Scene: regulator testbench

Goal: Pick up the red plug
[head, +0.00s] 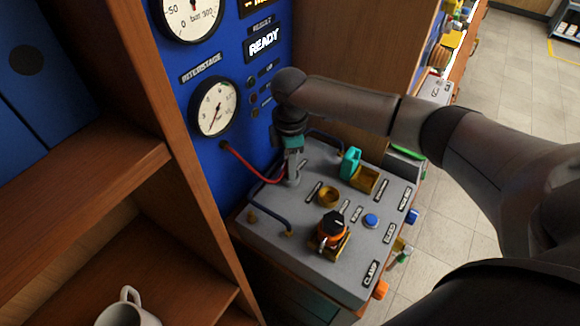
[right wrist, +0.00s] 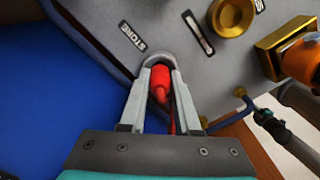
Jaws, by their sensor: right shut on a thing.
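The red plug (right wrist: 161,82) sits between the two fingers of my right gripper (right wrist: 160,65) in the right wrist view, with the fingers closed around it. In the head view my right gripper (head: 293,180) points down at the back left of the grey bench top, by the blue panel, and hides the plug. A red cable (head: 250,172) runs from the blue panel below the lower gauge to the gripper. I cannot tell whether the plug touches the bench top. My left gripper is not in view.
The grey bench top (head: 300,268) carries an orange and black knob (head: 332,228), a brass ring (head: 329,196), a teal part (head: 350,162), a blue button (head: 371,220) and dark handles. A wooden shelf with a white mug (head: 128,312) stands at the left.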

